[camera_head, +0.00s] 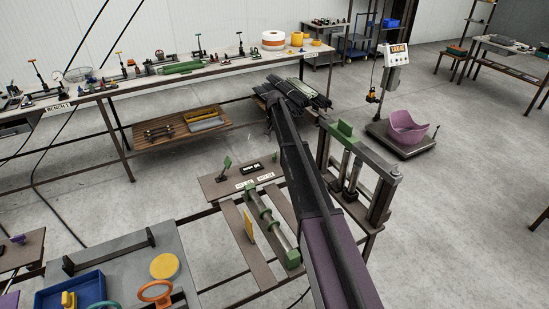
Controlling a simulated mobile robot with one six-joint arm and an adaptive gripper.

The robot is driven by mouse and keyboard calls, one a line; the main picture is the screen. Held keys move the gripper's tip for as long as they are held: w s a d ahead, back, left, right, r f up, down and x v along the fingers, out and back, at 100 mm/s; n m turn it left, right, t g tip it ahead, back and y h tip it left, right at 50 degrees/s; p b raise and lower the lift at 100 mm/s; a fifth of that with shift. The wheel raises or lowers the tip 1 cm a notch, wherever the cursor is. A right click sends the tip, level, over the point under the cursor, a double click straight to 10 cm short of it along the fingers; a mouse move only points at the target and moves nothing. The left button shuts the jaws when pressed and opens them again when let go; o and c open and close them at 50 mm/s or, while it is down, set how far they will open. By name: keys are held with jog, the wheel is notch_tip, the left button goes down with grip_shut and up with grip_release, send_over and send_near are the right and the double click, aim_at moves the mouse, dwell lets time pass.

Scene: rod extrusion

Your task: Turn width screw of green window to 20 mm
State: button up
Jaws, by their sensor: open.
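A low stand (238,180) in the middle carries a small dark label, white plates and a green upright tab. In front of it, a metal rod assembly with green brackets (265,214) runs between brown boards. A dark upright frame (383,196) with metal posts and a green block (345,128) on top stands to the right. I cannot tell which of these is the green window, and no width screw or scale is readable. My dark and purple arm crosses the middle and hides part of this area. My gripper cannot be made out.
A long bench (110,88) with tools, a green roll and tape rolls runs along the back. Black rods (300,92) lie beyond my arm. A scale with a purple bowl (408,127) stands right. A blue tray (75,292) is at lower left.

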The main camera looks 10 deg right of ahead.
aim_at(275, 156)
jog(key=shift+f+b, duration=3.65)
jog(key=shift+f, duration=0.35)
grip_shut()
